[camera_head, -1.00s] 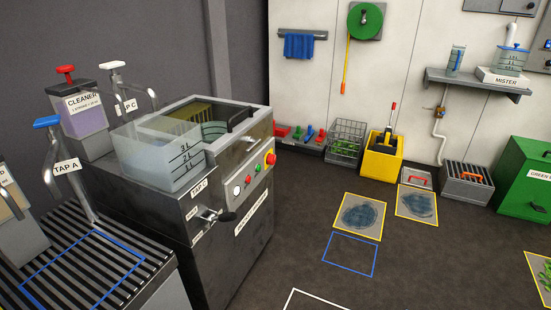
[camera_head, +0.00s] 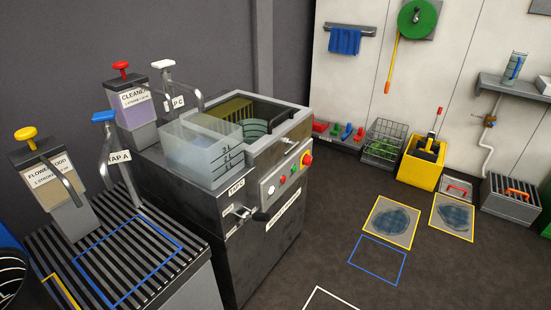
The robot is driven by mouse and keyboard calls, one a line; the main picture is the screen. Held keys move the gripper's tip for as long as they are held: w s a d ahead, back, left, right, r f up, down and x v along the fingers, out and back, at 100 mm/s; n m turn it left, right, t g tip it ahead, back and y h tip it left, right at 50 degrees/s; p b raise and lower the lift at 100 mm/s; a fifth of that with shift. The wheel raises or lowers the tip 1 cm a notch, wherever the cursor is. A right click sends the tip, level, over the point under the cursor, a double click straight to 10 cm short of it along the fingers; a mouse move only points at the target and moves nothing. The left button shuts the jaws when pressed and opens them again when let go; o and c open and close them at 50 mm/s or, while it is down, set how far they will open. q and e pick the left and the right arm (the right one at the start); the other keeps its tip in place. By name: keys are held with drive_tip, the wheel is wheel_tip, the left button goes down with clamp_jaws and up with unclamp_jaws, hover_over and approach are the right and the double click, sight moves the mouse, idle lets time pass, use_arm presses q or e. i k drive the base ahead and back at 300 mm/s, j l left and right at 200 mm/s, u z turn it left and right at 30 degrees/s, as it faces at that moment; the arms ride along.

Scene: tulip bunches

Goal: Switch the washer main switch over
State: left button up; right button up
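The washer (camera_head: 225,225) is a dark metal machine left of centre, with a clear water container marked in litres (camera_head: 200,150) on its top. Its front has a grey control panel (camera_head: 286,180) with a red knob (camera_head: 307,158), a white round control (camera_head: 271,191) and small buttons between them. Below the panel a black-handled lever (camera_head: 260,216) sticks out to the right. The labels are too small to read fully, so I cannot tell which control is the main switch or its position. Neither of my grippers is in view.
A slatted bench (camera_head: 120,265) with a flower food dispenser (camera_head: 48,185) stands left of the washer. A yellow bucket (camera_head: 420,170) and a crate (camera_head: 384,143) stand by the back wall. The floor right of the washer is open, with marked outlines and two mats.

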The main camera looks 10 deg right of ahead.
sight(308, 160)
drive_tip(key=i+l+u, duration=0.35)
drive_tip(key=l, duration=0.25)
drive_tip(key=i+l+u, duration=0.3)
drive_tip(key=l, duration=0.4)
drive_tip(key=i+l+u, duration=0.2)
drive_tip(key=i+l, duration=0.05)
drive_tip(key=l, duration=0.1)
